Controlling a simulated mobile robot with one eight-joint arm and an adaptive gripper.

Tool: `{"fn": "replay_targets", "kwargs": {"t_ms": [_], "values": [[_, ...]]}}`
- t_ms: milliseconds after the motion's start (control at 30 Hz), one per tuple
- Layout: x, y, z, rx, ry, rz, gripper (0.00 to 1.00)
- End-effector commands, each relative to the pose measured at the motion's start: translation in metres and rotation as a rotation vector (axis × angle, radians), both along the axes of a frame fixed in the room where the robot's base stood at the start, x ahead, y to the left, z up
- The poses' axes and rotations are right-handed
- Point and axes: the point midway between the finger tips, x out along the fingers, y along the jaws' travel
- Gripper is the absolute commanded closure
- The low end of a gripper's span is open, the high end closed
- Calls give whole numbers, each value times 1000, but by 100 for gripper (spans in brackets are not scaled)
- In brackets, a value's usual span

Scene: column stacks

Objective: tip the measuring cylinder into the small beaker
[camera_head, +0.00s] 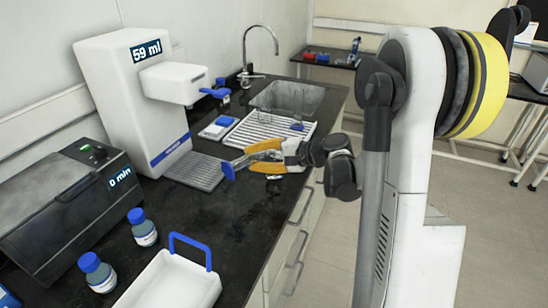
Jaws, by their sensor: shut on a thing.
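My gripper (257,159) has orange fingers and reaches left over the dark bench, in front of the drainer. It is shut on the measuring cylinder (229,171), whose blue foot shows to the left of the fingers. Its clear body runs back between the fingers and is hard to make out; it looks tilted well over from upright. I cannot tell its mouth or what is inside. A small clear bluish vessel (297,127), perhaps the small beaker, stands at the right of the white ribbed drainer; its contents cannot be told.
A white dispenser (118,95) reading 59 ml stands at the left wall, with a grey grille (196,172) before it. A dark device (70,205) reads 0 min. Two blue-capped bottles (144,232) and a white tray (165,285) stand in front. A sink (290,97) lies behind the drainer (255,133).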

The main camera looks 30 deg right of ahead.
Motion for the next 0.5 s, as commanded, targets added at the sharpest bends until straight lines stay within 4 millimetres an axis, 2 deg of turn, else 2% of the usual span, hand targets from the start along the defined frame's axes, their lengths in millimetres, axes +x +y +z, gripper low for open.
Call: {"fn": "replay_targets", "kwargs": {"t_ms": [500], "values": [[1, -2, 4, 60, 17, -1, 100]]}}
